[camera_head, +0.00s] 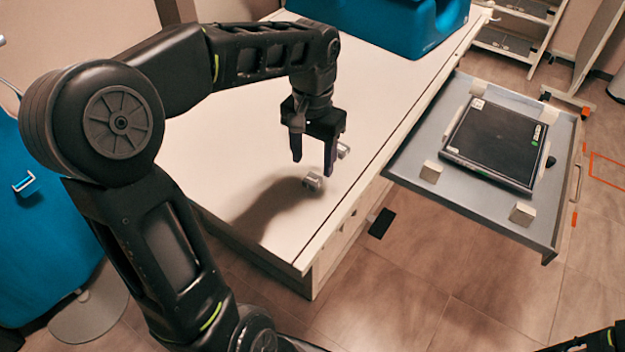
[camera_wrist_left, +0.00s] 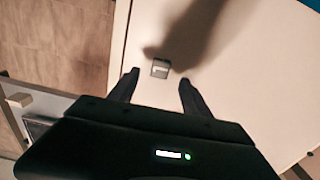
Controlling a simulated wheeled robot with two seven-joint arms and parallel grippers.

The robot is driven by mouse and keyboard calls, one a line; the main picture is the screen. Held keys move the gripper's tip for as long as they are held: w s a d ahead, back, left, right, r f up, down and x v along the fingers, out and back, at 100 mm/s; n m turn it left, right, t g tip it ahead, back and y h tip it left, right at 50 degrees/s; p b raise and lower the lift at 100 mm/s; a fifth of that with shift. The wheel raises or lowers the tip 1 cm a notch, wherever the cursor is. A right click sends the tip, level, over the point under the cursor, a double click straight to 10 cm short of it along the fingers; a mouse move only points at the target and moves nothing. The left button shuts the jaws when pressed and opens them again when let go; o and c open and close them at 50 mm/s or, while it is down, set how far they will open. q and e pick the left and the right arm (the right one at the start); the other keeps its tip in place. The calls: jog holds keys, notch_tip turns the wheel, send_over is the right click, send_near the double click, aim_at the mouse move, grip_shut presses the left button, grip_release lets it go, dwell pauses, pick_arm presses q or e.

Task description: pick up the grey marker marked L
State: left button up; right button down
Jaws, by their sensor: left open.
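A small grey marker (camera_head: 313,181) lies on the white table top (camera_head: 262,120), near its front edge. A second small grey piece (camera_head: 343,150) lies a little farther back, partly behind my gripper. I cannot read a letter on either. My left gripper (camera_head: 313,167) is open and empty, pointing down above the table by these two pieces. In the left wrist view one grey marker (camera_wrist_left: 160,68) shows just beyond the gap between the open fingertips (camera_wrist_left: 159,78), apart from both.
A blue case (camera_head: 385,25) stands at the table's back. To the right is an open grey drawer (camera_head: 405,170) holding a dark flat panel (camera_head: 497,140) and several small pale blocks. My left arm's shadow crosses the table. The table's left part is clear.

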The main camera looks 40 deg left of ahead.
aim_at(313, 178)
pick_arm(q)
jog(key=shift+f, duration=2.6)
grip_shut()
